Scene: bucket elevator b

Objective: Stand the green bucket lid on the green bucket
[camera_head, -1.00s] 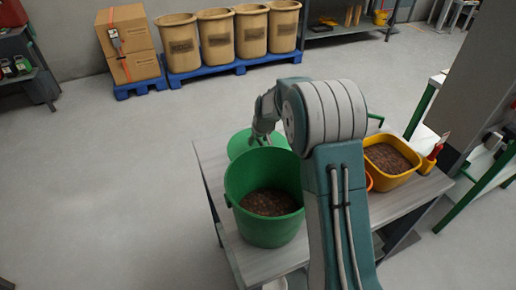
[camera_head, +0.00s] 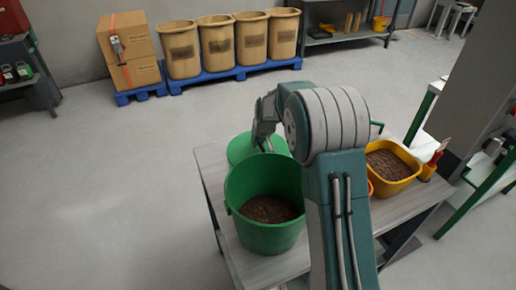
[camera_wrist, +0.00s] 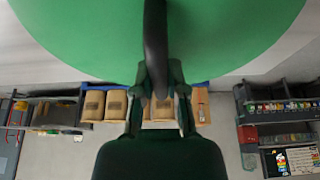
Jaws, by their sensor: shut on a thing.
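The green bucket (camera_head: 262,230) stands upright and open on the table, with brown granular material (camera_head: 270,208) inside. The green bucket lid (camera_head: 238,149) shows just behind the bucket's far rim, partly hidden by it and by my gripper (camera_head: 267,146). In the wrist view the lid (camera_wrist: 90,35) fills the top, with a dark handle (camera_wrist: 155,35) running down to my gripper (camera_wrist: 160,95). My gripper is shut on this handle. I cannot tell whether the lid touches the table or the bucket.
A grey table (camera_head: 213,168) carries the bucket. A yellow tub (camera_head: 402,168) of brown material stands right of my arm, with a red-and-yellow tool (camera_head: 431,163) beside it. Tan bins (camera_head: 217,45) and cardboard boxes (camera_head: 130,55) on blue pallets stand far back. The floor at left is clear.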

